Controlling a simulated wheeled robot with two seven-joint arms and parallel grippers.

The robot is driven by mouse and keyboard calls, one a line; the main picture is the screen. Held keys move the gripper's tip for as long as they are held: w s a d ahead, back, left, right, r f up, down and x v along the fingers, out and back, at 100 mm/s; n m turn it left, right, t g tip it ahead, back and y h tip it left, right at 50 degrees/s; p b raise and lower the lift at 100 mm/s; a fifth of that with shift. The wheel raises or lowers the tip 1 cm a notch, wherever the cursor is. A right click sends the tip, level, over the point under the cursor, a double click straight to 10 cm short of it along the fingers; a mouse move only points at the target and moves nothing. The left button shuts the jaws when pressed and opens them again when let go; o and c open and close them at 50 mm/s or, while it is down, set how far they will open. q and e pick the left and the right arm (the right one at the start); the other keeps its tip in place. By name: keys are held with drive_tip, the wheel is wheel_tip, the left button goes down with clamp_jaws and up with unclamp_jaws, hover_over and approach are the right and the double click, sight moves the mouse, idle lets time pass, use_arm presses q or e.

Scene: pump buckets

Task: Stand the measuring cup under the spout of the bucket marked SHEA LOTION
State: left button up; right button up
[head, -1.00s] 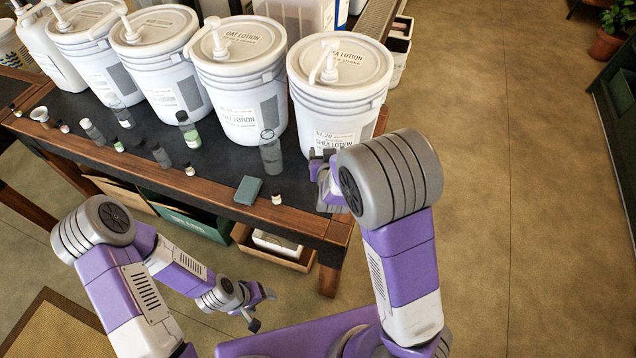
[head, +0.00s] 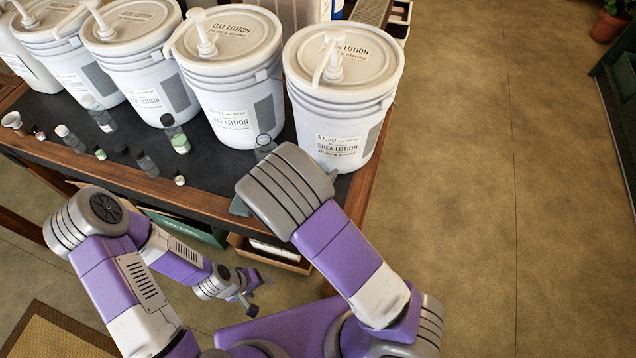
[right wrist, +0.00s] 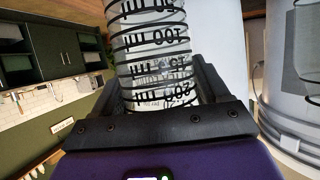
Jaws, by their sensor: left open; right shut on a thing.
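The SHEA LOTION bucket (head: 338,108) is white with a pump on its lid and stands at the right end of the table. The measuring cup (head: 265,141) is clear; in the head view only its top shows behind my right arm, left of that bucket. In the right wrist view the cup (right wrist: 155,45), with black graduation marks, is between the fingers of my right gripper (right wrist: 157,98), which is shut on it. The head view hides that gripper. My left gripper (head: 248,297) is open and empty, low in front of the table.
The OAT LOTION bucket (head: 226,85) stands left of the SHEA LOTION bucket, with more pump buckets further left. Several small bottles and a funnel (head: 12,121) stand along the table (head: 95,165). A green block (head: 239,206) is partly behind my right arm. Floor is clear at right.

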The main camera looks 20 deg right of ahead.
drive_tip(key=shift+f+b, duration=0.7)
drive_tip(key=shift+f, duration=1.55)
drive_tip(key=shift+f, duration=0.15)
drive_tip(key=o, duration=1)
drive_tip(key=shift+r, duration=0.2)
drive_tip(key=shift+p+v, duration=1.6)
drive_tip(key=shift+v, duration=4.35)
drive_tip(key=shift+s+f, duration=0.1)
